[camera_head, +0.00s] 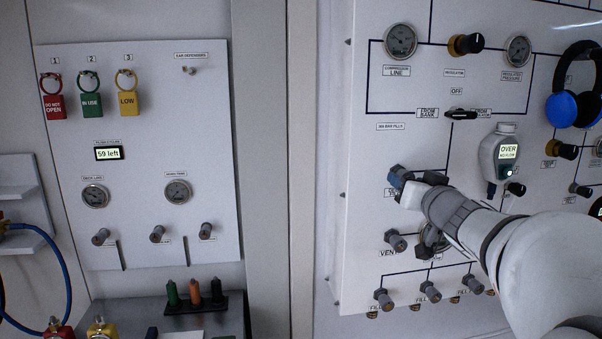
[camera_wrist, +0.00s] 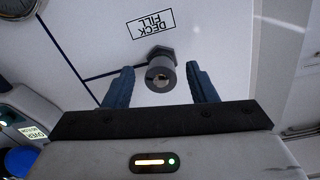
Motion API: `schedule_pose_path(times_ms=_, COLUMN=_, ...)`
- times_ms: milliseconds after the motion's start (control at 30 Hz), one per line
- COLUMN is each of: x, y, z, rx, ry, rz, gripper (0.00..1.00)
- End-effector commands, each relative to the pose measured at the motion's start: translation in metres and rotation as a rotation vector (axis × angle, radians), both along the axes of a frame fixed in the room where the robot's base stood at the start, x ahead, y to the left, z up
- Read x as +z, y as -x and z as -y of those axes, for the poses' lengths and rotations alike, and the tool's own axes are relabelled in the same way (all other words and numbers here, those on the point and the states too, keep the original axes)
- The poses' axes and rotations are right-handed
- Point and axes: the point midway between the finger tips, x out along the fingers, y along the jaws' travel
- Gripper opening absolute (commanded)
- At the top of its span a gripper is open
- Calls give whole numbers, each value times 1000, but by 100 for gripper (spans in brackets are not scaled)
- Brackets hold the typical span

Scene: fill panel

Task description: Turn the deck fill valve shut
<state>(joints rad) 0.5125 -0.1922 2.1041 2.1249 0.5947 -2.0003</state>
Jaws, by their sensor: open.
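The deck fill valve (camera_wrist: 161,73) is a grey round knob on the white panel, below an upside-down DECK FILL label (camera_wrist: 151,24) in the wrist view. My gripper (camera_wrist: 162,84) is open, with one blue finger on each side of the knob. Gaps show between the knob and both fingers. In the head view my gripper (camera_head: 396,180) is at the panel, above the VENT knob (camera_head: 396,240).
Fill knobs (camera_head: 383,297) line the panel's lower edge. A grey handheld meter (camera_head: 504,154) reading OVER and blue ear defenders (camera_head: 574,104) hang to the right of my gripper. A left panel (camera_head: 137,237) carries tags, gauges and knobs.

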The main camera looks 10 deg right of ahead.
Motion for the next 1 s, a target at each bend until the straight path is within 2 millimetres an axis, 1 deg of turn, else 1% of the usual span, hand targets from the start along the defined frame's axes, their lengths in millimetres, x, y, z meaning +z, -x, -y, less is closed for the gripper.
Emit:
schedule_pose_path(times_ms=100, x=0, y=-5, z=0, rx=0, ry=0, rz=-1, gripper=52)
schedule_pose_path(times_ms=333, x=-1, y=-5, z=0, rx=-1, ry=1, rz=-1, gripper=52)
schedule_pose_path(times_ms=367, x=-1, y=-5, z=0, rx=-1, ry=1, rz=-1, gripper=50)
schedule_pose_path(times_ms=867, x=-1, y=-5, z=1, rx=-1, ry=0, rz=0, gripper=9)
schedule_pose_path(times_ms=900, x=-1, y=-5, z=1, rx=-1, ry=0, rz=0, gripper=7)
schedule_pose_path(times_ms=1000, x=-1, y=-5, z=1, rx=-1, ry=-2, rz=0, gripper=7)
